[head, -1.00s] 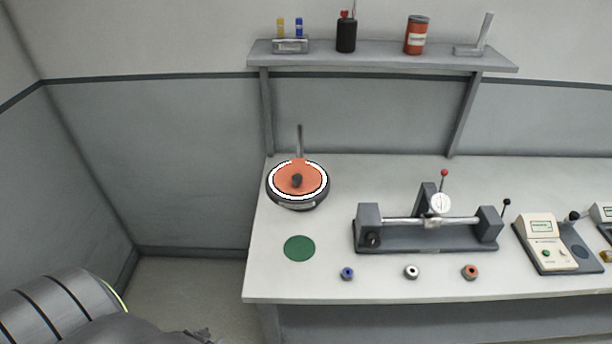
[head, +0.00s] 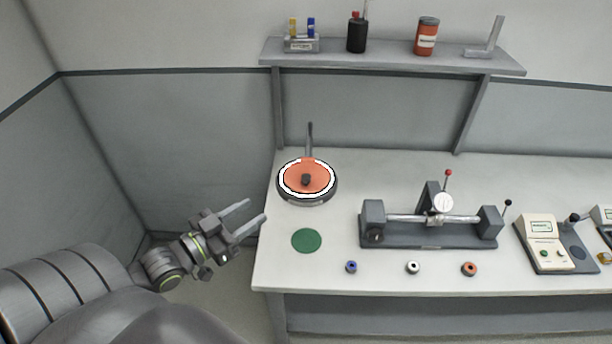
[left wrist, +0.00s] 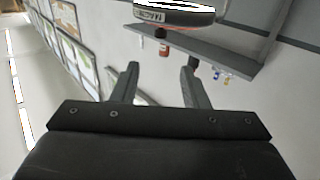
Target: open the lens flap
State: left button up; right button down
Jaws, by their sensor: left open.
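A round dark device (head: 322,196) stands at the left end of the bench, with an orange disc (head: 294,177) on top, a white ring around it and a dark knob (head: 306,180) at its centre. The disc lies flat; I cannot tell for sure whether it is the lens flap. My left gripper (head: 256,209) is open and empty near the bench's left edge, to the lower left of the device and apart from it. In the left wrist view the open fingers (left wrist: 160,72) show below the device's labelled side (left wrist: 175,16). My right gripper is not in view.
A green round patch (head: 307,240) lies in front of the device. A grey fixture with a dial (head: 430,240) stands to the right, with small blue, white and orange rings in front. A shelf (head: 385,56) with a red can hangs above the bench (head: 330,278).

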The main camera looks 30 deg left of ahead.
aim_at(302, 181)
pick_arm(q)
jog(key=b+x, duration=0.4)
jog(key=x, duration=1.1)
jog(key=shift+w+a, duration=0.1)
jog(key=shift+w, duration=0.9)
grip_shut()
